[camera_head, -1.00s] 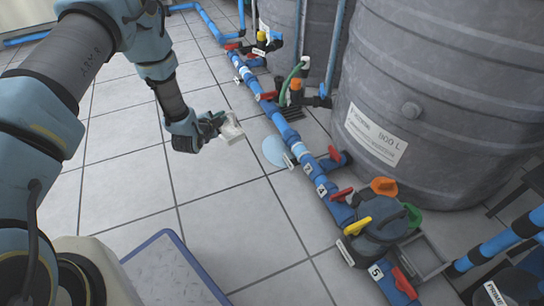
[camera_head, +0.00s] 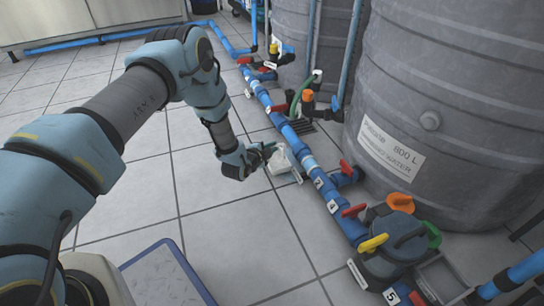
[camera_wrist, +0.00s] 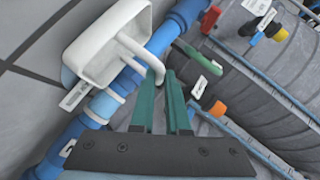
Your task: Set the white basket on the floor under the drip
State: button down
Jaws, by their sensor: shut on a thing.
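The white basket (camera_head: 284,166) is a small open box with a looped handle, low beside the blue pipe in the head view. In the wrist view the basket (camera_wrist: 88,62) is at upper left, its handle reaching to my fingertips. My gripper (camera_head: 268,151) is shut on that handle; its green fingers (camera_wrist: 165,80) show in the wrist view. I cannot tell whether the basket touches the floor. A pale blue patch (camera_wrist: 68,76) shows at the basket's edge in the wrist view; the basket hides most of it. No falling drop can be made out.
The blue pipe (camera_head: 310,165) with red valve handles runs diagonally along the floor, close to the basket. A large grey tank (camera_head: 430,120) stands behind it. A green hose (camera_head: 300,92) curves above the pipe. Tiled floor (camera_head: 215,210) is clear on the left.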

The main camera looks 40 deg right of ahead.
jog(key=shift+f+b, duration=0.35)
jog(key=shift+f, duration=0.85)
jog(key=shift+f, duration=0.15)
jog(key=c, duration=0.9)
grip_release()
jog(key=shift+a+r, duration=0.3)
jog(key=shift+r, duration=0.05)
jog(key=p+v, duration=0.5)
jog(key=v, duration=0.6)
jog(key=shift+s+a, duration=0.1)
jog(key=shift+a, duration=0.1)
